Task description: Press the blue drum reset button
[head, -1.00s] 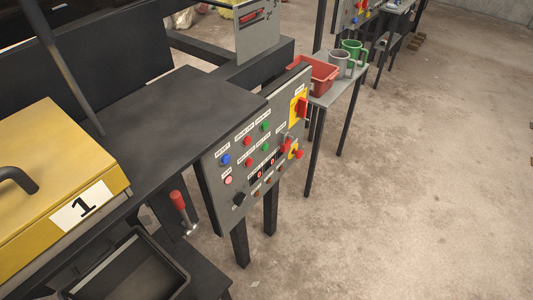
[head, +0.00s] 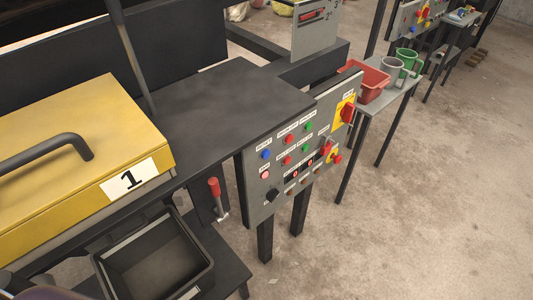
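The blue button (head: 266,154) sits at the upper left of a grey control panel (head: 257,187) on the front of the black machine. A label is above it, too small to read surely. A pinkish button (head: 265,175) is just below it, and red and green buttons are to its right. Nothing covers the blue button. Neither of my grippers is in view.
A black bin (head: 200,277) stands low at the front, with a red-handled lever (head: 214,188) beside the panel. A yellow lid (head: 70,150) marked 1 is at left. A side table (head: 386,98) holds a red bin and mugs.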

